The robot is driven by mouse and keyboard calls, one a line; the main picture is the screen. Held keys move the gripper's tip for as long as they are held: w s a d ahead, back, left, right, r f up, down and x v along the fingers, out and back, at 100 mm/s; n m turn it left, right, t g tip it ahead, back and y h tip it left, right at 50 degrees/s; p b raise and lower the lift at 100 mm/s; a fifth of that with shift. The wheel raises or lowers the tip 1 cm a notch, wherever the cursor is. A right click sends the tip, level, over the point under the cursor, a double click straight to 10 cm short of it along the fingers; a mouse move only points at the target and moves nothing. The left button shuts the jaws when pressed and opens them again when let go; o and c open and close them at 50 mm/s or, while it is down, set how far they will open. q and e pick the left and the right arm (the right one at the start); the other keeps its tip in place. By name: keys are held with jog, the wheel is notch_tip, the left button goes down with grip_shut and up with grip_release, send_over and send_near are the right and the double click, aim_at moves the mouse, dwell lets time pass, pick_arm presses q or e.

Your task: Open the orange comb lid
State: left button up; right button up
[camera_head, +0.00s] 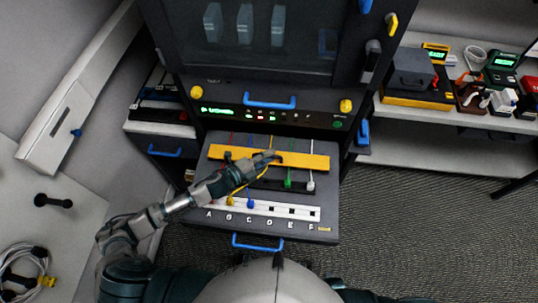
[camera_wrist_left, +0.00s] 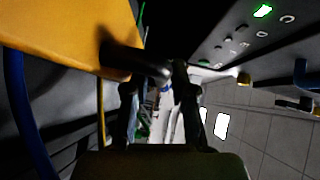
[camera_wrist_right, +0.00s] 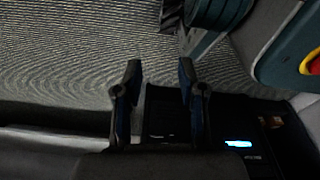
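The orange comb lid (camera_head: 305,161) is a long bar lying across the pulled-out grey drawer, over the upper part of several thin cables. My left gripper (camera_head: 272,157) is at the lid's middle. In the left wrist view, the lid (camera_wrist_left: 65,30) fills the upper left and a short black knob (camera_wrist_left: 138,59) sticks out from it. The left fingers (camera_wrist_left: 155,80) are apart, with the knob across their tips; whether they touch it is unclear. My right gripper (camera_wrist_right: 158,75) is open and empty, away from the drawer and outside the head view.
The drawer holds a white labelled strip (camera_head: 300,213) with cable plugs above it, including a green plug (camera_head: 288,183). A blue handle (camera_head: 258,243) is on the drawer front. The cabinet panel (camera_head: 225,110) stands behind the lid. Dark floor is free at the right.

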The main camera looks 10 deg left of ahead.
pick_arm(q)
jog(key=shift+w+d+f, duration=0.1)
jog(key=shift+w, duration=0.1)
jog(key=shift+a, duration=1.15)
jog(key=shift+c, duration=1)
grip_shut()
jog(key=shift+s+d, duration=0.1)
jog(key=shift+d, duration=0.65)
jog(key=shift+f, duration=0.15)
pick_arm(e)
jog(key=shift+s+a+r, duration=0.1)
jog(key=shift+a+r, duration=0.1)
jog(key=shift+a, duration=0.3)
